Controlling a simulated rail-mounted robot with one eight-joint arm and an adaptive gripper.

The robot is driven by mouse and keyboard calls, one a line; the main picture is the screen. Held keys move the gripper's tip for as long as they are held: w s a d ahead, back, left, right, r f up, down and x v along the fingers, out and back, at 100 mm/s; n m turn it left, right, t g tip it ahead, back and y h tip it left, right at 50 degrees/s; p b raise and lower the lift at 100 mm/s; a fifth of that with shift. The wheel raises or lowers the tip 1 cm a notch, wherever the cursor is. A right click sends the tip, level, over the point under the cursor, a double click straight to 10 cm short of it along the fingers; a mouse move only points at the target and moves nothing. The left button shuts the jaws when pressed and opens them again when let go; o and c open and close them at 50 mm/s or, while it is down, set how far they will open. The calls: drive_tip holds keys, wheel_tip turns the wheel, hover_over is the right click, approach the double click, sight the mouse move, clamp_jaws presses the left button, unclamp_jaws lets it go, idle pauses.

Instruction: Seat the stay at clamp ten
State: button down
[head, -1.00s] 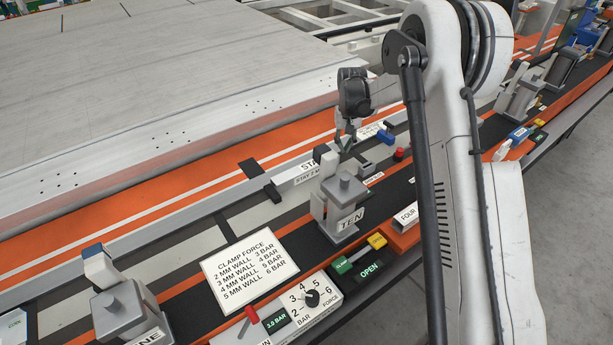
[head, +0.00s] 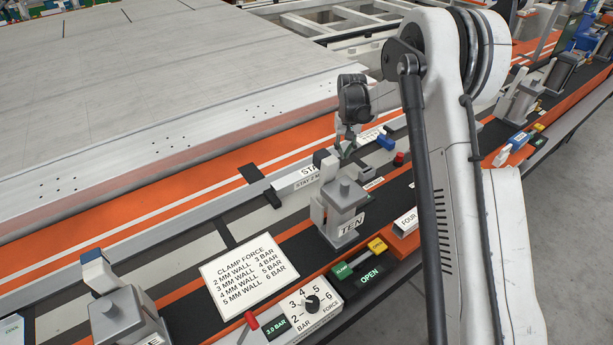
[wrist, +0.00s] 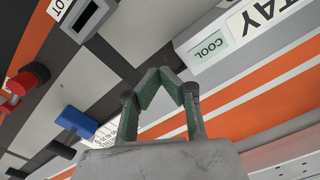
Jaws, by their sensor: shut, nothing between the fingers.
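The stay (head: 294,184) is a light grey bar with white labels, lying along the rail behind clamp ten (head: 343,205). In the wrist view the stay (wrist: 262,42) shows its STAY label and a green COOL tag, to the right of my fingers. Clamp ten is a grey block with an upright post and a dark-tipped arm, labelled TEN; its display reads OPEN. My gripper (head: 346,151) hangs just behind and right of clamp ten's post. In the wrist view my gripper's green fingertips (wrist: 161,82) meet, with nothing between them. The stay's far end is partly hidden in the head view.
A red knob (wrist: 28,77) and a blue part (wrist: 76,121) stand left of my fingers in the wrist view. Clamp nine (head: 119,315) is at lower left. A clamp force card (head: 248,271) and a dial (head: 312,304) lie in front. A large panel (head: 150,80) fills the back left.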

drive_tip(key=shift+s+a, duration=0.4)
drive_tip(key=shift+a, duration=0.3)
idle(0.8)
idle(0.4)
drive_tip(key=shift+w+d+b, duration=0.45)
drive_tip(key=shift+w+d, duration=0.05)
drive_tip(key=shift+d, duration=0.4)
wheel_tip(320, 180, up, 8)
drive_tip(key=p, duration=0.2)
drive_tip(key=shift+p, duration=0.4)
idle(0.3)
drive_tip(key=shift+r, duration=0.1)
